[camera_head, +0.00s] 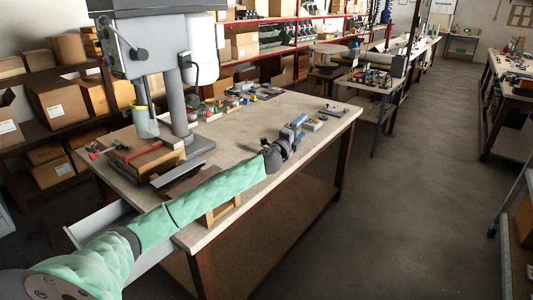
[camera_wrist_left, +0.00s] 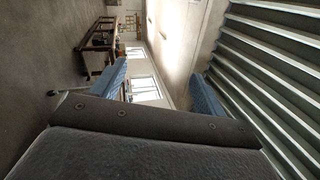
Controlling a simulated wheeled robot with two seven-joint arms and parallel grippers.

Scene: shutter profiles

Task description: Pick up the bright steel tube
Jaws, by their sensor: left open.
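My left arm reaches from the lower left across the workbench (camera_head: 270,112). My left gripper (camera_head: 296,127) is over the bench's right part, with blue fingers. In the left wrist view the fingers (camera_wrist_left: 162,88) stand wide apart, and nothing shows between them but the distant room. I cannot make out the bright steel tube for certain. A small grey metallic piece (camera_head: 333,109) lies near the bench's far right corner, beyond the gripper, too small to identify. My right gripper is not in view.
A drill press (camera_head: 178,100) stands at the bench's left, with a red-handled tool (camera_head: 143,151) beside its column. Several small coloured parts (camera_head: 240,92) lie along the back edge. A small item (camera_head: 315,124) lies just right of the gripper. Shelves with boxes stand behind.

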